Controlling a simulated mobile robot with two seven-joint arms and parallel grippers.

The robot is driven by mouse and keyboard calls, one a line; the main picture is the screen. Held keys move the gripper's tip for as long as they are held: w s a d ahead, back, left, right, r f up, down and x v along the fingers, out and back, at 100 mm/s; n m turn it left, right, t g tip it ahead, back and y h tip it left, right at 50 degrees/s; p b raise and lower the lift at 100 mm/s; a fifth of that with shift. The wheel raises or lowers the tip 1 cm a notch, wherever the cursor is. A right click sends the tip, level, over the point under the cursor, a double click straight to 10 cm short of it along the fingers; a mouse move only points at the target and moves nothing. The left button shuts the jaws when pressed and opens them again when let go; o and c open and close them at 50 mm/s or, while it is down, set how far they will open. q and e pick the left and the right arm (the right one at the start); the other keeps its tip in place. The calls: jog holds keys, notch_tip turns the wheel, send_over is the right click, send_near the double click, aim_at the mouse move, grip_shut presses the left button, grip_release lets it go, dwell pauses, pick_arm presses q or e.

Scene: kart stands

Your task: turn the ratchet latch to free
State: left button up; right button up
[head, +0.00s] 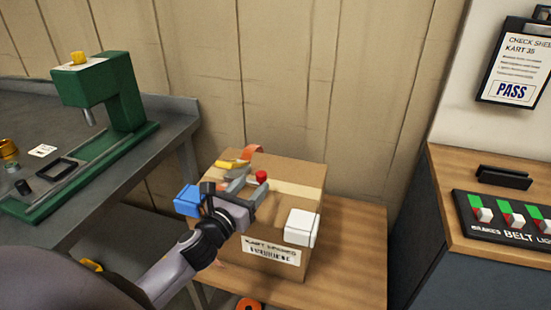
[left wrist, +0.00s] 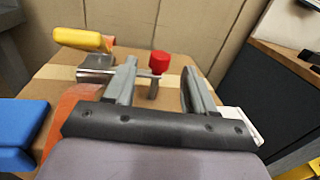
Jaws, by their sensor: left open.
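The ratchet sits on top of a cardboard carton (head: 310,175). Its yellow handle (left wrist: 82,39) is at the far left, and its metal body (left wrist: 95,70) is partly hidden by my finger. A red-knobbed lever, likely the latch (left wrist: 159,62), stands up on a short stem; it also shows in the head view (head: 262,176). An orange strap (left wrist: 70,112) runs over the carton. My left gripper (left wrist: 160,70) is open, with the red knob between its two fingers in the picture; contact cannot be told. In the head view my left gripper (head: 248,186) is just over the carton top.
A blue block (head: 187,200) and a white block (head: 301,227) sit at the carton's edges. The carton stands on a wooden surface (head: 345,275). A green press (head: 120,95) stands on the grey bench at left. A switch panel (head: 505,220) is at right.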

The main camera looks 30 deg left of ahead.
aim_at(264, 172)
pick_arm(q)
jog(key=shift+w+a+r, duration=0.1)
jog(key=shift+w+r, duration=0.05)
jog(key=shift+w, duration=1.05)
jog(key=shift+w+a, duration=0.2)
jog(key=shift+w, duration=2.35)
grip_shut()
